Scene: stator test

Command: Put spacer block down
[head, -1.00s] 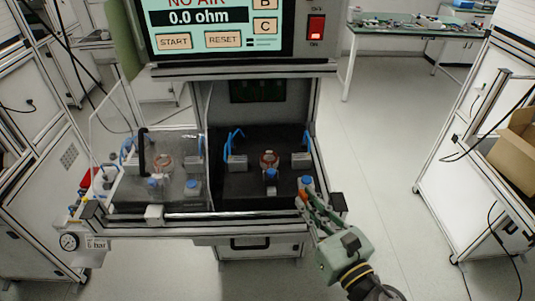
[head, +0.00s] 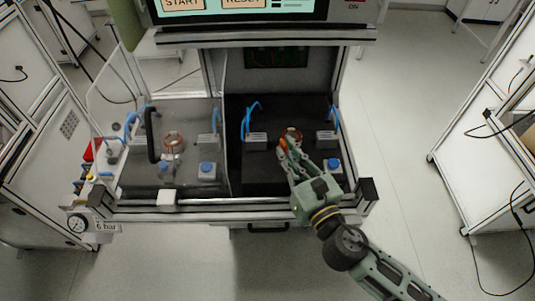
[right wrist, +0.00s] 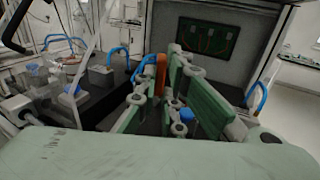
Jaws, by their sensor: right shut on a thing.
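My right gripper (head: 288,150) reaches over the dark right-hand half of the test bench, its fingertips beside the copper stator ring (head: 291,133). It is shut on an orange piece, taken to be the spacer block (head: 283,144), which shows as a narrow upright strip between the green fingers in the right wrist view (right wrist: 161,74). Whether the block touches the bench is hidden by the fingers. My left gripper is not in view.
Grey blocks with blue hoses (head: 256,140) and (head: 327,140) flank the stator ring. A blue-topped block (head: 333,165) stands right of my gripper. The left half holds another copper ring (head: 173,140) and a black handle (head: 151,135). The bench's front rail (head: 230,212) is low.

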